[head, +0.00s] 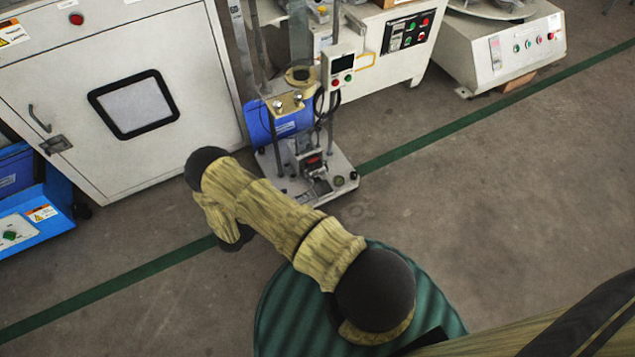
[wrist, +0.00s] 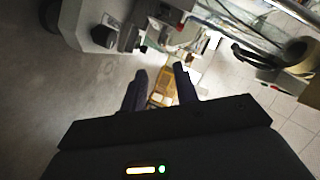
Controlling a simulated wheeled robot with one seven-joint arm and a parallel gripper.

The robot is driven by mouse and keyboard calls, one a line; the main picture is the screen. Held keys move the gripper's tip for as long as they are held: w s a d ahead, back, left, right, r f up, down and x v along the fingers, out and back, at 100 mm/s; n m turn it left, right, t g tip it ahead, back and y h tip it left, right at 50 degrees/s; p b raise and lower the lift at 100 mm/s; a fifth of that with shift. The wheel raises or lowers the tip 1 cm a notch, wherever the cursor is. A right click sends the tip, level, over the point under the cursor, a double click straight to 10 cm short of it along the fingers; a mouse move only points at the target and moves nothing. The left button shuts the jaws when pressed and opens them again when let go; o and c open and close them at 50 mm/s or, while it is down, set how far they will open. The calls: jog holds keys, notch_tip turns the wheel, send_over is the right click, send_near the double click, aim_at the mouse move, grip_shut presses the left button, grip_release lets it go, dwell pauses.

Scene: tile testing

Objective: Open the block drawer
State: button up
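My gripper (wrist: 160,71) shows in the wrist view with its two dark fingers apart and nothing held between them. Beyond the fingers, apart from them, are yellowish box-like things (wrist: 164,90) on the floor, too small and dim to name. I cannot make out a block drawer in either view. In the head view my arm reaches toward the upper left and its gripper end is hidden.
A white cabinet (head: 60,75) with a windowed door and handle (head: 39,118) stands at the upper left. A small machine with a blue cylinder (head: 283,120) stands beyond my arm. White machines (head: 520,45) line the back. Grey floor (head: 500,180) at right is clear.

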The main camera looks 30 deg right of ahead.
jog(key=shift+s, duration=0.1)
jog(key=b+x, duration=0.7)
jog(key=x, duration=1)
jog(key=shift+b, duration=0.35)
jog(key=shift+d, duration=0.25)
grip_shut()
